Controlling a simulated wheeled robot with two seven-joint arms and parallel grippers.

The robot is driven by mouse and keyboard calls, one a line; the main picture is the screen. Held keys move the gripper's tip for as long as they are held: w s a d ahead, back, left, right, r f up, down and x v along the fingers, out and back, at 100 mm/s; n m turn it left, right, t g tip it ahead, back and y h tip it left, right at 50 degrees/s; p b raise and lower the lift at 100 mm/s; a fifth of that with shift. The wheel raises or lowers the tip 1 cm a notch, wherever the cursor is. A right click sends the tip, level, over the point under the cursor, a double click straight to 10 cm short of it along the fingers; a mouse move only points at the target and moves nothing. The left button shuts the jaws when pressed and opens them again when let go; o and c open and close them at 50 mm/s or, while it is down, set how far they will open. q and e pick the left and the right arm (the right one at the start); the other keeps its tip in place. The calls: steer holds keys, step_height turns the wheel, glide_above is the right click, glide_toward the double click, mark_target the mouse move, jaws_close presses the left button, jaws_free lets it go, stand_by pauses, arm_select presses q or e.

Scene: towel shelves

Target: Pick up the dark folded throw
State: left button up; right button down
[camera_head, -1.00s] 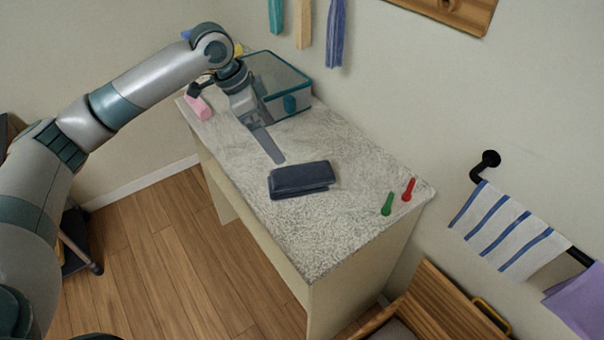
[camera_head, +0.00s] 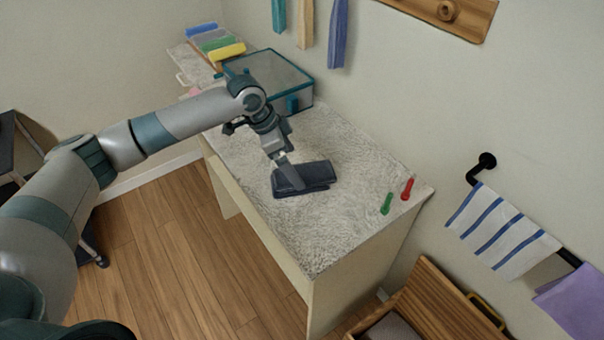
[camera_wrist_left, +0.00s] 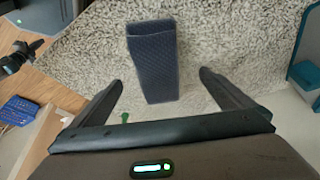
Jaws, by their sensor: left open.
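The dark folded throw (camera_head: 305,178) lies flat on the speckled counter top (camera_head: 345,225), near its front edge. In the left wrist view the throw (camera_wrist_left: 153,62) is a dark blue, textured folded strip. My left gripper (camera_head: 290,183) points down at the throw's left part and partly covers it in the head view. In the left wrist view its two fingers (camera_wrist_left: 160,85) are spread wide, with the throw's near end lying ahead between them and clear space on both sides. The gripper holds nothing.
A teal-edged clear box (camera_head: 268,78) stands at the back of the counter. A green tool (camera_head: 386,204) and a red tool (camera_head: 407,188) lie to the right of the throw. A striped towel (camera_head: 502,232) hangs on the wall rail. The counter around the throw is clear.

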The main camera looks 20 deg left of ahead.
mark_target(300, 172)
arm_select(q)
steer(key=shift+w+d+f, duration=0.15)
steer(key=shift+d+f, duration=0.05)
steer(key=shift+f, duration=0.4)
steer(key=shift+d+f+p, duration=0.2)
steer(key=shift+f+p, duration=0.05)
steer(key=shift+p, duration=0.25)
steer(key=p+x, duration=0.2)
steer(key=x, duration=0.2)
steer(key=shift+d+r, duration=0.1)
steer(key=shift+d, duration=0.05)
steer(key=shift+w+f, duration=0.15)
steer(key=shift+f, duration=0.2)
steer(key=shift+c, duration=0.6)
steer(key=shift+r, duration=0.1)
steer(key=c, duration=1.2)
steer(key=shift+c, duration=0.2)
